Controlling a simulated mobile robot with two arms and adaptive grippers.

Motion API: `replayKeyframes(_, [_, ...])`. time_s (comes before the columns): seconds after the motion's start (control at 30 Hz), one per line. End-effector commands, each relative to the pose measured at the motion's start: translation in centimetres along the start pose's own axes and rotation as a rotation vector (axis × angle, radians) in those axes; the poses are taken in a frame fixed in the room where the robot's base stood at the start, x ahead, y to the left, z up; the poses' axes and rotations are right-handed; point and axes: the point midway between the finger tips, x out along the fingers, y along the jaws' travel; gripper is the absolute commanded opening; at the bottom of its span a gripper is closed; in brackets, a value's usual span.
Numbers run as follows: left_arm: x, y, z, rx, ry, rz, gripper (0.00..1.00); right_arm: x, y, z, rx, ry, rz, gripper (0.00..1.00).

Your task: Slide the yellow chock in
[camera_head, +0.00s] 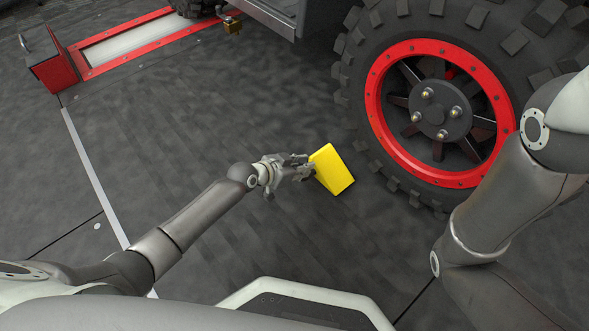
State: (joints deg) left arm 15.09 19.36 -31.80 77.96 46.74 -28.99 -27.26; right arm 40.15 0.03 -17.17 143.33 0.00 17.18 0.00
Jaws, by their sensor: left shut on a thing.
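The yellow chock (335,172) is a wedge-shaped block near the middle of the head view, on or just above the dark floor; I cannot tell which. My left gripper (306,167) is shut on its left side. The large black tire (358,105) with a red-rimmed wheel (437,108) stands to the right of the chock. A gap of floor shows between chock and tire. My right arm comes in at the right, but its gripper is out of view.
A red-framed roller bed (135,42) lies in the floor at the upper left, with a red box (50,65) at its near corner. The grey vehicle body (270,12) overhangs at the top. The floor (190,120) left of the chock is clear.

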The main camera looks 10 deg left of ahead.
Motion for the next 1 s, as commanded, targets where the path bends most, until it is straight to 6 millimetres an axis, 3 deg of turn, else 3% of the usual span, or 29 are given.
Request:
replayKeyframes(0.1, [1.0, 0.0, -1.1, -0.001, 0.012, -0.001, 0.00, -0.4, -0.1, -0.1, 0.000, 0.000, 0.001, 0.40])
replayKeyframes(1.0, [8.0, 0.0, -5.3, -0.001, 0.012, 0.000, 0.00, -4.3, -0.9, -1.4, 0.001, -0.002, 0.001, 0.40])
